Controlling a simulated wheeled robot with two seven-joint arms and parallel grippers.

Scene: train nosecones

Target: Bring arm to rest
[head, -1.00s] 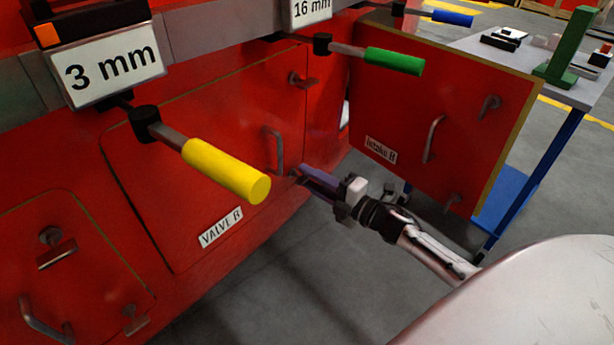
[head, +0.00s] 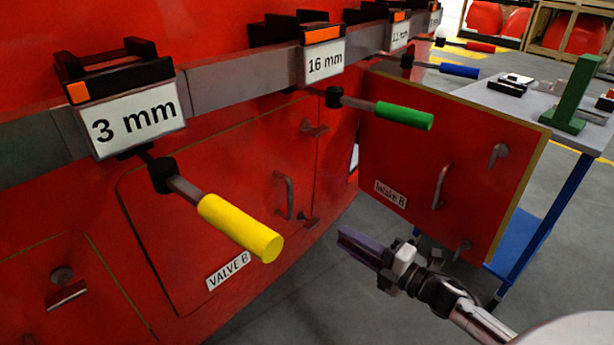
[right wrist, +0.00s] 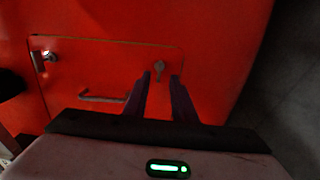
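My right gripper (head: 348,240) is in front of the red housing, in free space between the VALVE B door (head: 220,190) and the INTAKE B door (head: 440,150). Its two dark fingers are apart with nothing between them, as the right wrist view (right wrist: 161,75) shows. In that view a red door with a bar handle (right wrist: 103,97) and a small latch (right wrist: 159,70) lies beyond the fingers, apart from them. The VALVE B door is closed. The INTAKE B door stands swung out from the housing. My left gripper is not in view.
Levers with yellow (head: 240,228), green (head: 404,115), blue (head: 459,70) and red (head: 474,46) grips stick out from the rail. A grey-topped table (head: 535,105) with blue legs and a green block (head: 574,95) stands at the right. Grey floor lies below my gripper.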

